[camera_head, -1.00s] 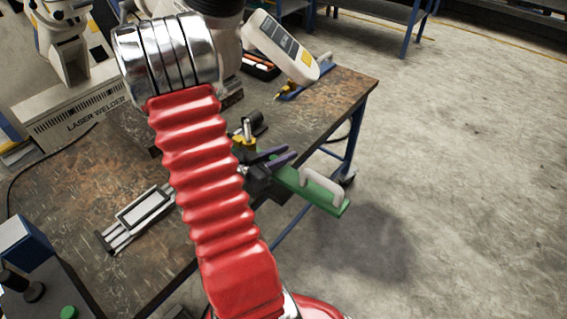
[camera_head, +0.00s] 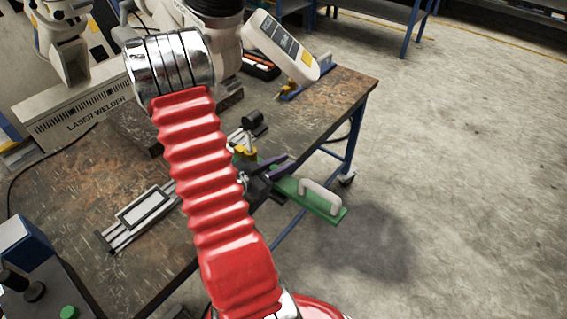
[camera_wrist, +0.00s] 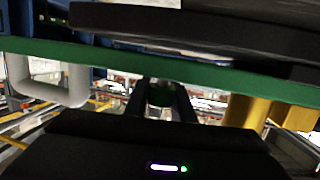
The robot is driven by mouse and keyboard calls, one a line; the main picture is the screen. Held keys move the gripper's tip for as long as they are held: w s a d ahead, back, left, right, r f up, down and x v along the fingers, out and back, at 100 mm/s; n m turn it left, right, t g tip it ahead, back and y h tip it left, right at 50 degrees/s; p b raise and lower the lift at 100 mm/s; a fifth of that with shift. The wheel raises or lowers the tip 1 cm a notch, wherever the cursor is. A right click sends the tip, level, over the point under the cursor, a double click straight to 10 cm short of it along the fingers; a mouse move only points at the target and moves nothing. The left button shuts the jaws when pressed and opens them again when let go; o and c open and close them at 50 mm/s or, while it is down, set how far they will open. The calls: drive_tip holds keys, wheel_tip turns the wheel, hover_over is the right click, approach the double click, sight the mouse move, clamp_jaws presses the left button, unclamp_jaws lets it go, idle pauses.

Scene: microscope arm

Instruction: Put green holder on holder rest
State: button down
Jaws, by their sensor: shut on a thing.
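The green holder (camera_head: 329,212) is a long green bar with a pale U-shaped handle at its right end. It juts out past the right edge of the table in the head view. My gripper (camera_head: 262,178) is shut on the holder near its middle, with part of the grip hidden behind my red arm. In the wrist view the green bar (camera_wrist: 140,62) runs across the picture, with the pale handle at left and a yellow part at right. The holder rest cannot be told apart for sure; a silver frame-like fixture (camera_head: 142,210) lies on the table.
The worn table (camera_head: 85,180) carries a white laser welder (camera_head: 75,112) at the back left. A pale handheld device (camera_head: 282,48) stands at the back. A blue box (camera_head: 25,245) is at the lower left. Open concrete floor lies to the right.

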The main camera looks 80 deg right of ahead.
drive_tip(key=shift+f, duration=0.4)
drive_tip(key=c, duration=1.5)
unclamp_jaws()
drive_tip(key=shift+r, duration=0.45)
drive_tip(key=shift+w+a+r, duration=0.1)
drive_tip(key=shift+w+r, duration=0.05)
drive_tip(key=shift+r, duration=0.05)
drive_tip(key=shift+v, duration=5.85)
